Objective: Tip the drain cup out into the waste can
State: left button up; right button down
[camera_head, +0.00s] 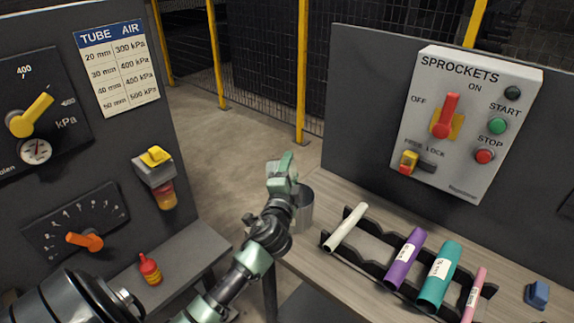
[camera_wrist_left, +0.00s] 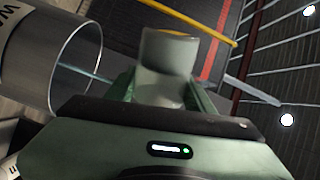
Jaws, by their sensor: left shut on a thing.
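My left gripper (camera_head: 283,176) reaches over the far left corner of the bench, beside the top of the grey waste can (camera_head: 305,213). In the left wrist view the gripper (camera_wrist_left: 165,98) is shut on a pale, translucent drain cup (camera_wrist_left: 168,62) with a yellowish patch at its far end. The waste can (camera_wrist_left: 68,62) lies to the left there, its open mouth towards the cup and apart from it. The wrist view is strongly rolled, so I cannot tell the cup's tilt. The cup's contents are unclear. In the head view the cup is hidden by the gripper. My right gripper is out of view.
A black rack (camera_head: 365,258) of coloured tubes stands on the bench right of the can. The sprockets control box (camera_head: 465,125) is on the panel behind. Open floor lies between the benches.

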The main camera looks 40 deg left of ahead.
pick_arm(q)
jog(key=shift+w+d+f+m+p, duration=0.1)
jog(key=shift+m+p, duration=0.15)
jog(key=shift+m, duration=0.35)
jog(key=shift+w+d+f+m+p, duration=0.1)
jog(key=shift+m+p, duration=0.1)
jog(key=shift+m, duration=0.4)
jog(key=m, duration=0.1)
jog(key=d+m+p, duration=0.1)
jog(key=shift+w+f+m, duration=0.1)
jog(key=shift+w+m, duration=0.05)
jog(key=shift+m, duration=0.25)
jog(key=shift+w+d+f+m+p, duration=0.15)
jog(key=shift+m+p, duration=0.1)
jog(key=shift+m, duration=0.35)
jog(key=shift+d+f+m+p, duration=0.15)
jog(key=shift+m+p, duration=0.1)
jog(key=shift+m, duration=0.35)
jog(key=shift+a, duration=0.1)
